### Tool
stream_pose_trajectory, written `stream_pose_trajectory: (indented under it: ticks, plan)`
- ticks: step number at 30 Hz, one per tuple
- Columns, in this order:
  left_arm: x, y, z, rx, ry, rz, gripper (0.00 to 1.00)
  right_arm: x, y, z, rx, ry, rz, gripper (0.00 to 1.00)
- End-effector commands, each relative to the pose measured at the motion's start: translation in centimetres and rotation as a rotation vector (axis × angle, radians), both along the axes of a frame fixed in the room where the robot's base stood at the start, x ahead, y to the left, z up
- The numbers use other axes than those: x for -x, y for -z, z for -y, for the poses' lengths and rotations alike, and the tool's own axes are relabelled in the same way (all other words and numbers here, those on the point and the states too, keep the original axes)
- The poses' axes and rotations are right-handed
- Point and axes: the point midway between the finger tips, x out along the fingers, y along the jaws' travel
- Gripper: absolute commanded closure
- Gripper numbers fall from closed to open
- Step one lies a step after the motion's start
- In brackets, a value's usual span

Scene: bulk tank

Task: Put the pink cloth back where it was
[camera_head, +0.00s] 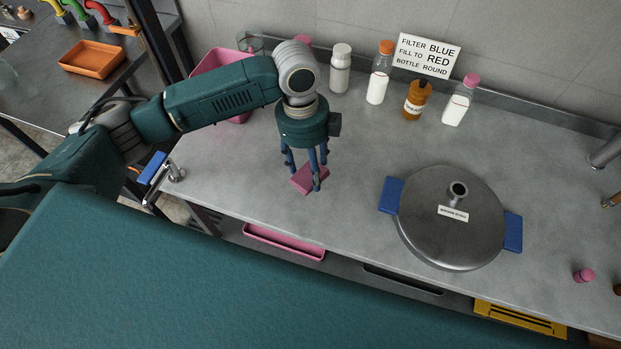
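The pink cloth (305,181) looks like a small folded block. It is at the counter's left-middle part, directly under my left gripper (307,176). The gripper points down and its blue fingers straddle the cloth, with one finger in front of it. I cannot tell whether the fingers press on the cloth or whether it is lifted off the counter (260,190). My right gripper is not in view.
A pink bin (213,62) stands behind my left arm. Several bottles and a sign (427,56) line the back. A round steel lid (440,240) with blue handles lies right of the cloth. A pink tray (284,243) sits below the front edge. Bare counter separates cloth and lid.

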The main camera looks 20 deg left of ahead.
Motion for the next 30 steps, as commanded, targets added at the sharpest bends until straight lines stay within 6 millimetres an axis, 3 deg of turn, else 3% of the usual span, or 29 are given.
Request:
stream_pose_trajectory:
  ticks: [15, 28, 29, 30]
  plan:
    - [0.0, 6.3, 0.0, 0.000, -0.001, 0.000, 0.65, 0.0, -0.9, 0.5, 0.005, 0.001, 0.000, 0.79]
    - [0.0, 7.1, 0.0, 0.000, 0.000, 0.001, 0.65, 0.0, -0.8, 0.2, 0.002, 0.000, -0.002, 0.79]
    - [0.0, 7.1, 0.0, 0.001, 0.000, 0.002, 0.40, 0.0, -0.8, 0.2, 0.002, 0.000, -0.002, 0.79]
    - [0.0, 7.1, 0.0, 0.001, 0.000, 0.002, 0.32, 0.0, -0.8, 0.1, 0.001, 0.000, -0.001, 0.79]
